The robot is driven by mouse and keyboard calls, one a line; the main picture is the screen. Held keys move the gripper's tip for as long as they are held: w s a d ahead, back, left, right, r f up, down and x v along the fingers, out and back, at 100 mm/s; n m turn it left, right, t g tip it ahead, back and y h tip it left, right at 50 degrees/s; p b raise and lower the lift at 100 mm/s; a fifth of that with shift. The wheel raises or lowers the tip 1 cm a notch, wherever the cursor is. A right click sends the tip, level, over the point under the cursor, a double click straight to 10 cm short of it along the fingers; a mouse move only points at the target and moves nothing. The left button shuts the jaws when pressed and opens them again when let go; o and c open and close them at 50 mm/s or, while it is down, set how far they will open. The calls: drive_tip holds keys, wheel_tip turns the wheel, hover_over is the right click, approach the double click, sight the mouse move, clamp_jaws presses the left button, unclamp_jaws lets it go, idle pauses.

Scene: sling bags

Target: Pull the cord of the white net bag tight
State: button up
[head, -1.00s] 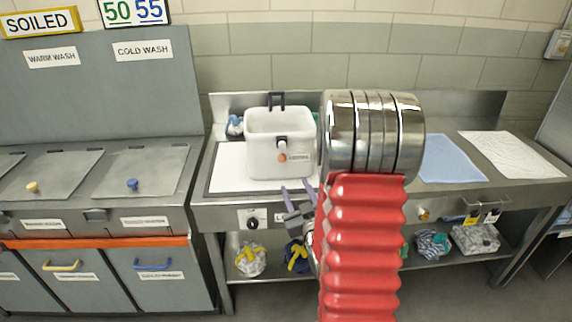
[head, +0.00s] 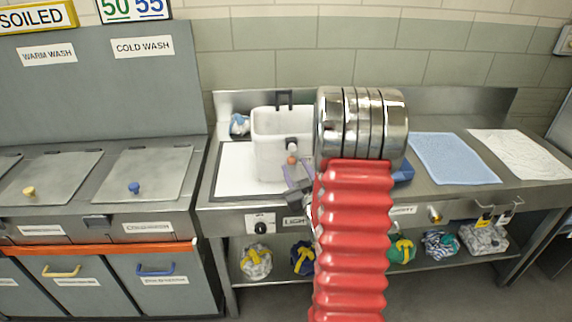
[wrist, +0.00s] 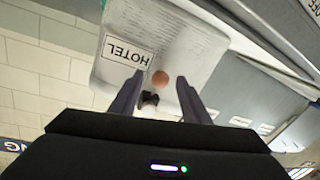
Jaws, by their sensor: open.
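The white net bag (head: 268,145) stands upright on the left part of the steel counter, partly hidden by my arm. In the wrist view its netted side (wrist: 185,45) bears a HOTEL label (wrist: 124,52). An orange-brown bead (wrist: 160,78) and a small black piece (wrist: 149,99), perhaps the cord's stopper, show at the bag's front. The bead (head: 292,160) also shows in the head view. My gripper (head: 292,174) is open at the bag's front. In the wrist view its two fingers (wrist: 159,82) frame the bead from either side; whether they touch anything is unclear.
A blue cloth (head: 453,160) and a white cloth (head: 520,152) lie to the right on the counter. A small blue-and-white bundle (head: 240,124) sits behind left. Bundles such as this yellow-tied white one (head: 256,263) lie on the shelf below. Lidded grey bins (head: 150,172) stand left.

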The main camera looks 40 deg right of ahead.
drive_tip(key=shift+w+d, duration=0.35)
drive_tip(key=shift+w, duration=0.15)
drive_tip(key=shift+a, duration=0.1)
drive_tip(key=shift+c, duration=0.6)
drive_tip(key=shift+w, duration=0.1)
clamp_jaws()
